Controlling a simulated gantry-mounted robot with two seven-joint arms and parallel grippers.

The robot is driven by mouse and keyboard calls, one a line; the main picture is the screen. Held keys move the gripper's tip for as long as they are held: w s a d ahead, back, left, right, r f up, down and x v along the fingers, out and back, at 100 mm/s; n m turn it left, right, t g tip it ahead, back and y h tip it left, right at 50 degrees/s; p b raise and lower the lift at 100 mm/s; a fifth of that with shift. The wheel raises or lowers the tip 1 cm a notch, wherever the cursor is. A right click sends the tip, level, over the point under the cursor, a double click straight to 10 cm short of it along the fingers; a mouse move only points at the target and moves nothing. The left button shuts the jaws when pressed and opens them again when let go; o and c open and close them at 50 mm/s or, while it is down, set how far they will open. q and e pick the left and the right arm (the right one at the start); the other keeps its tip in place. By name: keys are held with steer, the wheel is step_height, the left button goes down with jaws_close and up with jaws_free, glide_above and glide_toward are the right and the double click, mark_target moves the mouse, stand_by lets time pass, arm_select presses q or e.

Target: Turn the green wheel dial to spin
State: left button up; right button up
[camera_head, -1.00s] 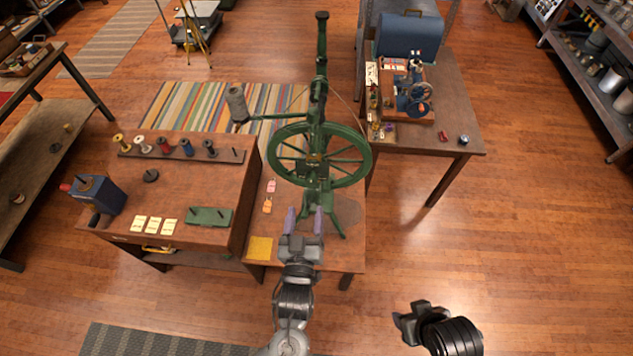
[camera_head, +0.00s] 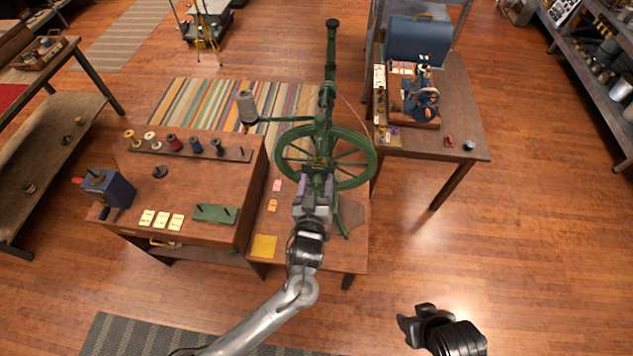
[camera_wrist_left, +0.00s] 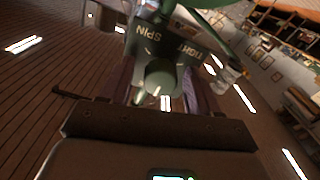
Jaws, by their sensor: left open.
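The green spinning wheel (camera_head: 325,158) stands on a low wooden table. My left gripper (camera_head: 315,185) is in front of its lower middle and hides part of it. In the left wrist view, a green dial (camera_wrist_left: 160,77) with a rounded knob sits between my two purple fingers. The fingers are apart, one on each side of it; contact cannot be told. The dial's plate (camera_wrist_left: 165,45) bears the word SPIN and another label partly readable as TIGHT. The knob's narrow end points to the lower left of that view. My right gripper (camera_head: 408,325) is low at the right, away from the wheel.
A wooden bench (camera_head: 190,190) with spools, cards and a blue box (camera_head: 108,188) stands at the left. A table (camera_head: 455,120) with a blue case and a small machine is at the back right. A yellow square (camera_head: 264,246) lies near the wheel table's front.

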arm_select(q)
steer(key=c, duration=1)
steer(key=shift+c, duration=0.2)
